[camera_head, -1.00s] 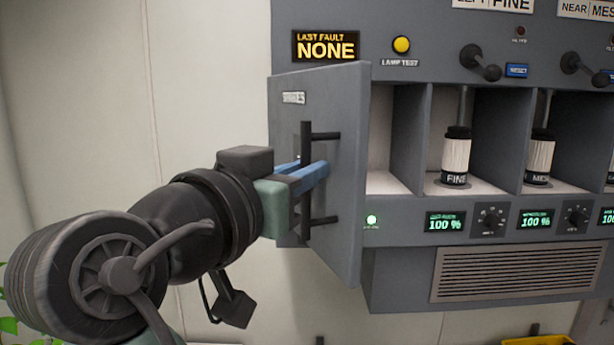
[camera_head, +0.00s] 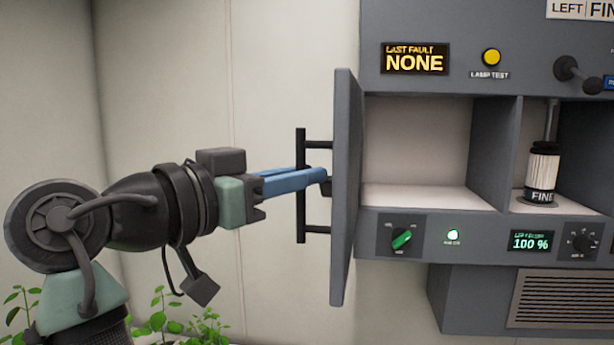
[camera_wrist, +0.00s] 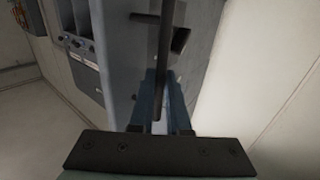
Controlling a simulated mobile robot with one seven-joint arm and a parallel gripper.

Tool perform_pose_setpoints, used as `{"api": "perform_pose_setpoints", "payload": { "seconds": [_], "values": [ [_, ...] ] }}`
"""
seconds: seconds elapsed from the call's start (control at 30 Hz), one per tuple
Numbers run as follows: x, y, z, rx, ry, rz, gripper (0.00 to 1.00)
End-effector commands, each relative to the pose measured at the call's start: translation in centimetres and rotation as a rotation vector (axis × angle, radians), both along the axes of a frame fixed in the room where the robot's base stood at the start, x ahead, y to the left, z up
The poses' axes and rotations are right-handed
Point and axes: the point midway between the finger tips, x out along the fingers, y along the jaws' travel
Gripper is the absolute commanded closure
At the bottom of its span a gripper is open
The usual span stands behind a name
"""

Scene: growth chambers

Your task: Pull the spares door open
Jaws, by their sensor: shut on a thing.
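The spares door (camera_head: 346,190) is a grey panel hinged at the left edge of the cabinet. In the head view it stands swung out, seen nearly edge-on, and the compartment (camera_head: 415,140) behind it is open to view and looks empty. A black vertical bar handle (camera_head: 301,215) is fixed to the door's outer face by two posts. My gripper (camera_head: 318,176) has its blue fingers shut on the handle, near its middle. In the wrist view the dark handle (camera_wrist: 165,60) runs between the fingers (camera_wrist: 160,105) and the door face (camera_wrist: 195,75) lies behind it.
Right of the open compartment, a neighbouring bay holds a canister labelled FINE (camera_head: 541,172). A green knob (camera_head: 402,239) and a 100 % display (camera_head: 531,242) sit below. Green plants (camera_head: 170,320) stand low at the left. The pale wall (camera_head: 270,60) is behind my arm.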

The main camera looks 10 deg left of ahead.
Motion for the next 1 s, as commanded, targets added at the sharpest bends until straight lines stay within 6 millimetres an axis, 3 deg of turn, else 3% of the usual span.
{"api": "perform_pose_setpoints", "payload": {
  "seconds": [0.27, 0.3, 0.47, 0.77, 1.0],
  "values": [
    [0.0, -0.1, 0.3, -0.002, -0.006, 0.001, 1.0],
    [0.0, -0.1, 0.3, -0.001, -0.007, 0.001, 0.82],
    [0.0, -0.1, 0.2, -0.001, -0.004, 0.0, 0.55],
    [-0.2, 0.1, 0.1, 0.0, -0.004, 0.001, 0.55],
    [-3.0, 2.3, -0.3, 0.001, -0.008, 0.005, 0.55]
  ]
}}
